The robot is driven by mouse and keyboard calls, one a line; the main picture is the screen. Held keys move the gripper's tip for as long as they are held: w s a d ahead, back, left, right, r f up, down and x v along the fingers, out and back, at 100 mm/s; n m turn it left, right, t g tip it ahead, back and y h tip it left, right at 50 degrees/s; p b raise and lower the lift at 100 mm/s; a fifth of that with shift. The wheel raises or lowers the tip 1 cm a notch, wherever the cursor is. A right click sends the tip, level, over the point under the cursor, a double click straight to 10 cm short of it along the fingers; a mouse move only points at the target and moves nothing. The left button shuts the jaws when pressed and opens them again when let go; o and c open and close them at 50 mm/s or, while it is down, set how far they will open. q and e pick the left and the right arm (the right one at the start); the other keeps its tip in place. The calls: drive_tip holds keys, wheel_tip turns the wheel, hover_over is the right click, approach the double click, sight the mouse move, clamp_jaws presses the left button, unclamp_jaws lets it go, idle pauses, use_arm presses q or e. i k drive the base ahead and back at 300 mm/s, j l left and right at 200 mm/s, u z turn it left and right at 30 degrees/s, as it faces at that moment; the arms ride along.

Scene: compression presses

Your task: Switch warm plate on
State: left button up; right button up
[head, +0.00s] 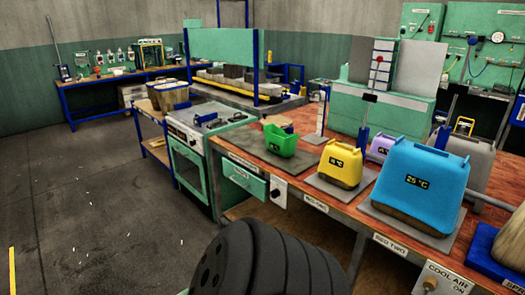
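No plate with a readable "warm plate" label shows. A white switch panel with a dark round knob (278,191) is on the bench front, beside the green drawer (244,180); its lettering is too small to read. A second white panel marked "COOL AIR ON" (441,281) is at the bottom right, with its knob near the lower edge. A yellow block (341,163) and a large blue block showing 25 °C (421,180) stand on grey plates on the wooden bench. Neither of my grippers is in view.
A green oven-like unit (191,165) stands to the left. A dark ribbed shape fills the bottom middle.

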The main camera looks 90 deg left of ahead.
sight(274, 194)
drive_tip(key=u, duration=2.8)
